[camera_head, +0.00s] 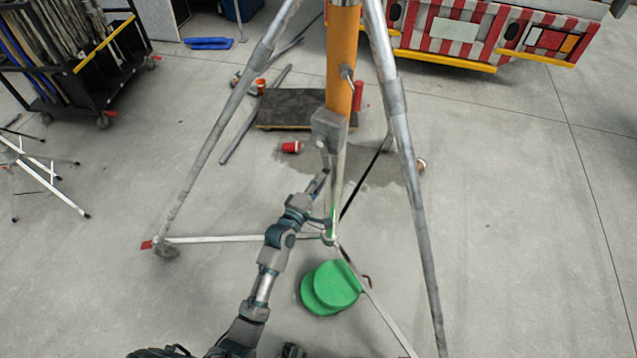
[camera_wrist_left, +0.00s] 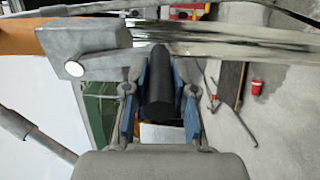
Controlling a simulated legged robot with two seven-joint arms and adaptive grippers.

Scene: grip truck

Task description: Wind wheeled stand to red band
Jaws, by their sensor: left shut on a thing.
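The wheeled stand (camera_head: 394,103) is a grey metal tripod with an orange column (camera_head: 342,55) and a grey gear box (camera_head: 328,128) low on it. The box also shows in the left wrist view (camera_wrist_left: 85,48). My left gripper (camera_head: 321,181) is just below the box, beside the silver lower tube. In the left wrist view its two blue-sided fingers are shut on a black cylindrical crank handle (camera_wrist_left: 160,85). A small red piece (camera_head: 359,95) shows beside the column; I cannot tell whether it is the red band. My right gripper is out of view.
Green round weights (camera_head: 332,287) lie between the stand's legs. A dark wheeled board (camera_head: 290,108) and a red cup (camera_head: 291,147) are behind it. A loaded black rack (camera_head: 75,60) stands at left, a red-striped vehicle (camera_head: 480,35) at back right. The right floor is mostly clear.

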